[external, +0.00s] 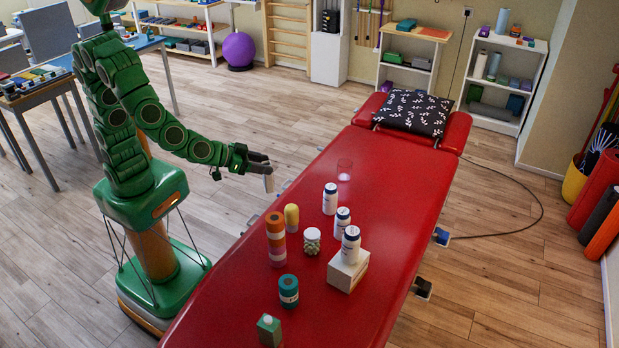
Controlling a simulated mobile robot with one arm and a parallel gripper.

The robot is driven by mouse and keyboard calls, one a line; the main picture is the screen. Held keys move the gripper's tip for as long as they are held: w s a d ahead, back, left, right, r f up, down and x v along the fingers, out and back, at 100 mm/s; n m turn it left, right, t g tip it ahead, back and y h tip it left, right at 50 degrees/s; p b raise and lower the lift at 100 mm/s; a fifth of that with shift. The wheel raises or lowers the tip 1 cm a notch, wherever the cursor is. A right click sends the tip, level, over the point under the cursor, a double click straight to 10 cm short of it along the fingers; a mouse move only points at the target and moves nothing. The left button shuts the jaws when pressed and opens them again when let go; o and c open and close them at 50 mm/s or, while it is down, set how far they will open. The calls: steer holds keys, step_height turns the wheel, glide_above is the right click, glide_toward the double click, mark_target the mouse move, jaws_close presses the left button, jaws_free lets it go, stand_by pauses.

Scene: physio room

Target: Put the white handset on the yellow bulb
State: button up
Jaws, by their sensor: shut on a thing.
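The yellow bulb (291,217) stands upright near the left edge of the red treatment table, between the orange stack and a white bottle. My gripper (264,163) is at the left edge of the table, above and a little left of the bulb in the picture. It is shut on a small pale thing that hangs below the fingers and looks like the white handset (268,183). The handset is apart from the bulb. Its upper part is hidden by the fingers.
The red table (230,305) also holds an orange stack (276,238), a jar (312,241), white bottles (330,198), a white block (346,270) with a bottle on top, a clear cup (344,171), a teal roll (288,291) and a green carton (269,329). The table's right side is clear.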

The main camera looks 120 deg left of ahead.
steer(key=s+a+f+n+g+y, duration=0.2)
steer(key=s+a, duration=0.3)
steer(key=s, duration=0.4)
steer(key=shift+a+f+n+g, duration=0.3)
steer(key=shift+n+g, duration=0.6)
steer(key=shift+w+a, duration=0.1)
steer(key=w+a+f, duration=0.4)
steer(key=w+f, duration=0.7)
steer(key=f, duration=0.1)
stand_by(0.6)
steer(key=shift+f, duration=0.25)
steer(key=o, duration=1.4)
steer(key=shift+o, duration=0.2)
